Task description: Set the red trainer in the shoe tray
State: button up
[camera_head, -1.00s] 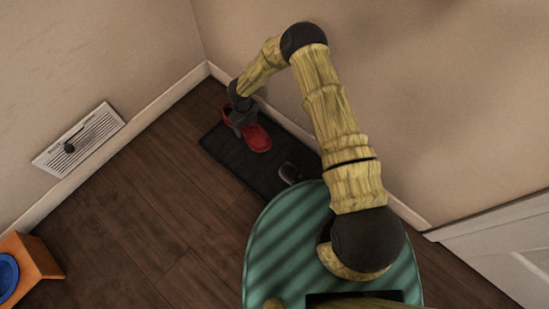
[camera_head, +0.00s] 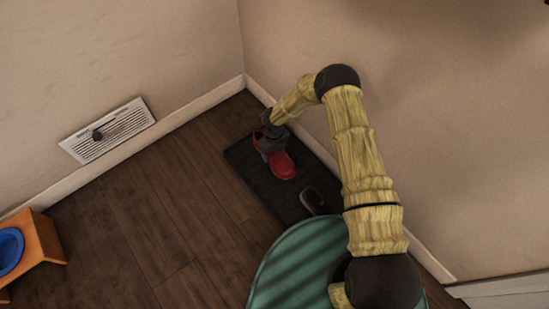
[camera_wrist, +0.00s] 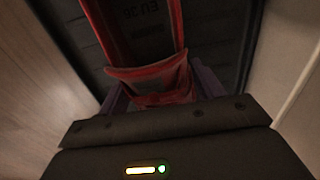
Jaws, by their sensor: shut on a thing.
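The red trainer (camera_head: 282,166) is at the far part of the black shoe tray (camera_head: 262,185) in the head view, over its ribbed floor. In the wrist view the trainer (camera_wrist: 160,80) shows from its heel end, with its opening and insole lettering towards the camera. My gripper (camera_head: 268,143) is at the trainer's heel end, and its two fingers (camera_wrist: 158,95) are shut on the heel. The sole is hidden, so I cannot tell whether the trainer touches the tray floor.
A dark shoe (camera_head: 314,201) lies at the tray's near end, partly hidden by my body. Walls with skirting (camera_head: 300,135) close in behind the tray. An orange stand with a blue bowl (camera_head: 10,250) is at the left. The wooden floor (camera_head: 150,220) between is clear.

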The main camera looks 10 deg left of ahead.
aim_at(274, 156)
notch_tip(274, 156, down, 4)
jog(key=b, duration=0.2)
jog(key=shift+w+b, duration=0.1)
jog(key=shift+b, duration=0.3)
jog(key=shift+r, duration=0.15)
jog(key=o, duration=0.9)
jog(key=shift+c, duration=0.2)
jog(key=o, duration=0.4)
jog(key=shift+a, duration=0.1)
jog(key=shift+r, duration=0.1)
notch_tip(274, 156, up, 12)
jog(key=p, duration=0.7)
